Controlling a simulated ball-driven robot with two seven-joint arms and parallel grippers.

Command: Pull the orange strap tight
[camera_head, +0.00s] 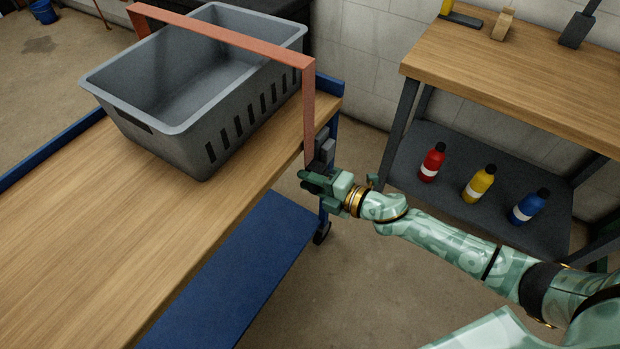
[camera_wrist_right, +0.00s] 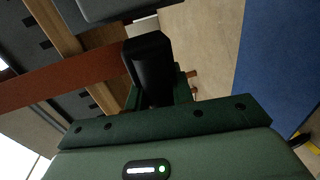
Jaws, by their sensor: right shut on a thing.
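The orange strap (camera_head: 225,38) runs over a grey plastic crate (camera_head: 160,135) and down the right edge of the wooden cart top (camera_head: 120,220). Its upper run stands above the crate's rim. Dark grey buckle parts (camera_head: 323,150) sit at the cart's side by the strap's lower end. My right gripper (camera_head: 318,183) is at these parts, shut on a black handle (camera_wrist_right: 149,60), which stands between its fingers in the wrist view. The strap (camera_wrist_right: 60,78) passes beside this handle there. The handle's exact joint with the buckle is hidden. My left gripper is out of view.
A wooden workbench (camera_head: 500,60) stands at the right, with red (camera_head: 432,162), yellow (camera_head: 479,183) and blue (camera_head: 528,206) bottles on its lower shelf. The cart has a blue lower shelf (camera_head: 240,270). Bare floor (camera_head: 330,300) lies between cart and bench.

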